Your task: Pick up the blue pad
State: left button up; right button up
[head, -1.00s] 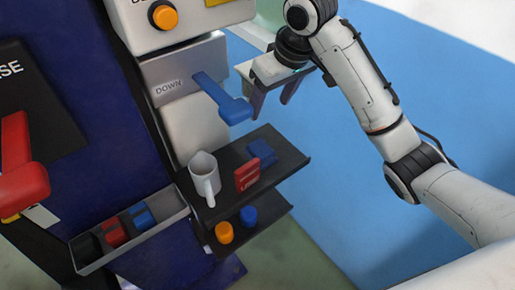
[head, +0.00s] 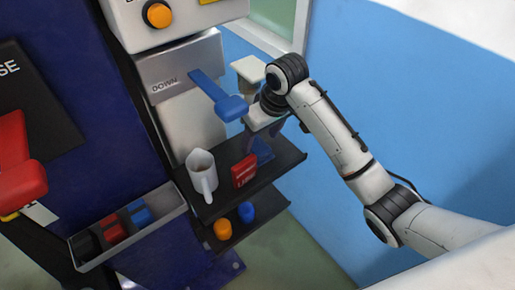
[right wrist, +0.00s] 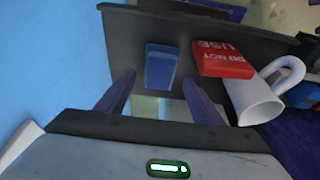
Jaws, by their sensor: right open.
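The blue pad (right wrist: 160,68) lies on the dark upper shelf, between and beyond my open fingertips in the right wrist view. In the head view the pad (head: 263,148) is partly hidden by my right gripper (head: 262,143). My right gripper (right wrist: 158,92) is open and empty, close above the pad, with one finger on each side of it in the picture. I cannot tell whether it touches the pad. My left gripper is not in view.
A red block (head: 244,171) stands right beside the pad, and a white mug (head: 202,175) is farther left on the shelf (head: 225,202). A blue lever (head: 217,95) juts out above. Orange and blue knobs (head: 247,211) sit below. A parts tray (head: 168,220) hangs at left.

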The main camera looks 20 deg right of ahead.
aim_at(260, 145)
jog(key=shift+x, duration=1.45)
jog(key=shift+c, duration=0.6)
jog(key=c, duration=1)
jog(key=shift+c, duration=0.2)
jog(key=shift+r, duration=0.1)
jog(key=shift+d+r, duration=0.2)
jog(key=shift+r, duration=0.15)
notch_tip(260, 145, up, 6)
jog(key=shift+r, duration=0.25)
jog(key=s+d+b, duration=0.1)
jog(key=s+d, duration=0.2)
jog(key=d, duration=0.6)
jog(key=s+d+b, duration=0.1)
jog(key=s+d, duration=0.2)
jog(key=d, duration=0.6)
jog(key=shift+s+d+f, duration=0.15)
jog(key=shift+s+d, duration=0.1)
jog(key=shift+s, duration=0.1)
